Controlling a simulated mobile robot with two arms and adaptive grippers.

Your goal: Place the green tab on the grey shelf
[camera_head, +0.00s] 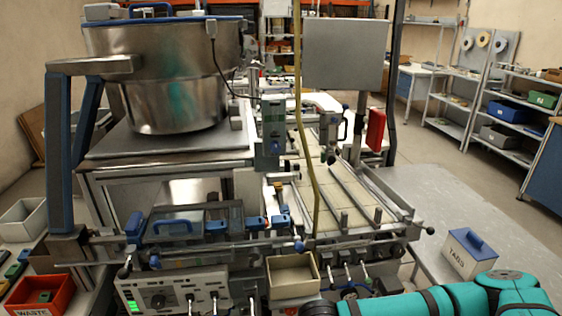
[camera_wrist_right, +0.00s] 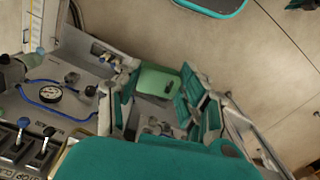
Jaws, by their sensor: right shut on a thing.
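The green tab (camera_wrist_right: 157,80) shows in the right wrist view, between the two teal-padded fingers of my right gripper (camera_wrist_right: 163,92). The gripper is shut on it. In the head view my teal right arm (camera_head: 450,300) reaches in along the bottom right edge, and its gripper and the tab cannot be made out there. Racks with grey shelves (camera_head: 512,127) stand at the far right of the head view; I cannot tell which is the grey shelf meant. My left gripper is in neither view.
The machine with a metal bowl (camera_head: 165,75) and rails fills the centre. A cream bin (camera_head: 292,289) sits at its front. A TABS box (camera_head: 470,262) stands on the grey table (camera_head: 440,190) at right. A red WASTE bin (camera_head: 62,283) is at left.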

